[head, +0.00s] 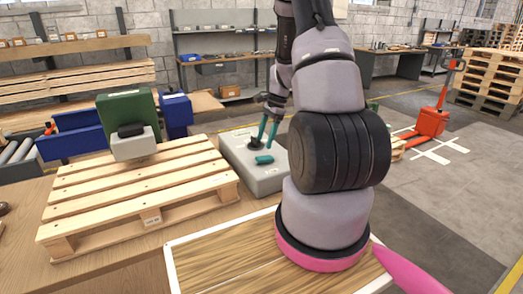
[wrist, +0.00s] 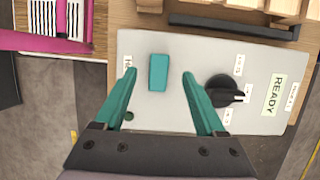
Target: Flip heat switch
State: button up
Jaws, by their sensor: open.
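A grey control box (head: 262,181) stands on the table right of the pallet; its top panel (wrist: 190,48) fills the middle of the wrist view. A teal rectangular rocker switch (wrist: 158,72) sits on it, also visible in the head view (head: 264,160). The label beside it starts with "H"; the rest is hidden by a finger. My gripper (wrist: 158,75) is open, its teal fingers on either side of the switch in the wrist view, apart from it. In the head view my gripper (head: 268,132) points down over the box. Which way the switch is tilted I cannot tell.
A black rotary knob (wrist: 225,92) with small labels sits close right of my right finger. A READY plate (wrist: 271,94) is further right. A wooden pallet (head: 140,190) lies left of the box, with a green and grey device (head: 128,115) over it.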

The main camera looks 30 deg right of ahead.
jog(key=shift+v, duration=1.9)
jog(key=s+a+r+n+t+h, duration=0.1)
jog(key=s+a+r+n+t, duration=0.3)
jog(key=r, duration=0.6)
jog(key=s+a+r+n+g, duration=0.15)
jog(key=a+r, duration=0.35)
jog(key=r, duration=0.5)
jog(key=s+a+r+n+t, duration=0.2)
jog(key=s+a+r+n, duration=0.1)
jog(key=s, duration=0.4)
jog(key=s+a+r+n+t, duration=0.3)
jog(key=s+a+r+n, duration=0.1)
jog(key=s+r, duration=0.4)
jog(key=shift+n+h, duration=0.4)
jog(key=shift+n, duration=0.05)
